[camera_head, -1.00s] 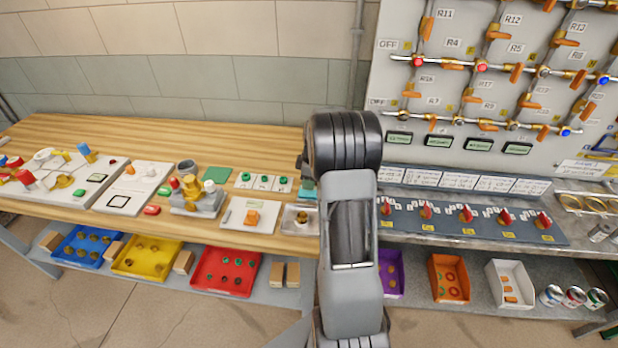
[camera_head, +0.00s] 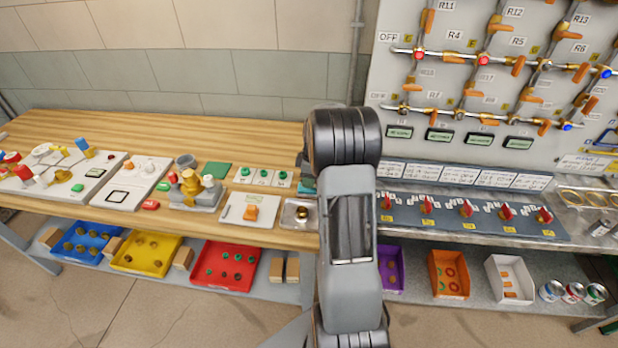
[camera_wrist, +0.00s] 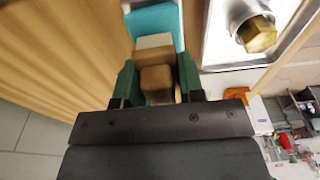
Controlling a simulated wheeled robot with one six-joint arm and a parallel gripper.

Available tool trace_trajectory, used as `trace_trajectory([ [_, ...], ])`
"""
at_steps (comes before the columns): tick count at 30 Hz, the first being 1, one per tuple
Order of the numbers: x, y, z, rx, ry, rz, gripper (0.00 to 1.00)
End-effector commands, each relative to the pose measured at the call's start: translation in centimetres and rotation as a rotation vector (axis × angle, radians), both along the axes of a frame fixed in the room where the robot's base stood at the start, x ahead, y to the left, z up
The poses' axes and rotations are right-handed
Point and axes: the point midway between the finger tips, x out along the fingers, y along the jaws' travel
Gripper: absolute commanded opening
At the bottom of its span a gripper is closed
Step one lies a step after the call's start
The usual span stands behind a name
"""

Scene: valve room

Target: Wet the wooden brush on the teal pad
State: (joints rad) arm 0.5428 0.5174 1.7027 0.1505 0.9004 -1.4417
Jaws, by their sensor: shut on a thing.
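In the wrist view, my gripper (camera_wrist: 157,85) has its green fingers shut on the wooden brush (camera_wrist: 154,78). The brush has a brown block and a pale end that points away from the gripper. That pale end lies over the near part of the teal pad (camera_wrist: 155,20); I cannot tell if they touch. In the head view, a sliver of the teal pad (camera_head: 308,187) shows beside my arm. My arm hides the gripper and the brush there.
A metal tray (camera_head: 287,214) with a brass nut (camera_wrist: 257,35) is close beside the pad. A white board with an orange part (camera_head: 250,212) lies to its left. The valve panel (camera_head: 480,80) rises at the right. The wooden bench (camera_head: 130,128) is clear at the back.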

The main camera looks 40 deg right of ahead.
Motion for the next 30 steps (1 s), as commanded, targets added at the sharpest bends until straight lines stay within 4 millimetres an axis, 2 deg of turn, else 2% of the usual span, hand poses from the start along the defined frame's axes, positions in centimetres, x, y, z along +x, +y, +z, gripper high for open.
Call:
trace_trajectory([
  [30,0.0,0.0,-1.2,0.0,0.0,0.0,0.17],
])
